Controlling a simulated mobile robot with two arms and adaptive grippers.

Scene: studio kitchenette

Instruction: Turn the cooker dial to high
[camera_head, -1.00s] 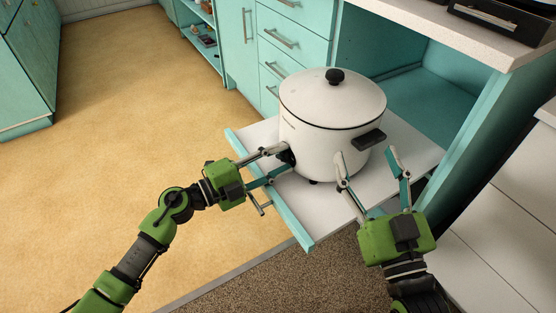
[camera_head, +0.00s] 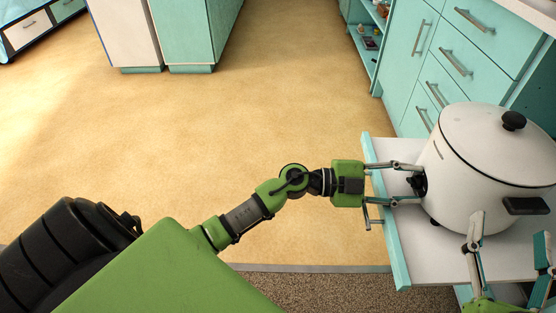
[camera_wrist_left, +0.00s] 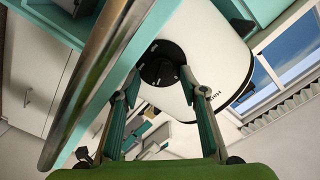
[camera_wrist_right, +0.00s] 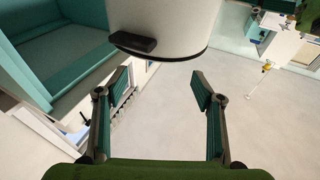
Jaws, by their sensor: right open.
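The cooker (camera_head: 480,160) is a white pot with a domed lid and black knob. It stands upright on a white pull-out shelf (camera_head: 450,258). Its black round dial (camera_head: 418,182) is on its left side, partly hidden by my left gripper (camera_head: 411,181). The left wrist view shows the dial (camera_wrist_left: 160,66) between or just beyond the two fingertips. The fingers are apart; whether they press on the dial is unclear, and its setting cannot be read. My right gripper (camera_head: 510,226) is open and empty in front of the cooker, below its black side handle (camera_head: 525,206).
The shelf's teal front edge (camera_head: 386,225) lies under my left gripper. Teal drawers (camera_head: 455,75) stand behind the cooker. Open tan floor (camera_head: 220,110) fills the left, with a white and teal cabinet (camera_head: 190,35) at the back.

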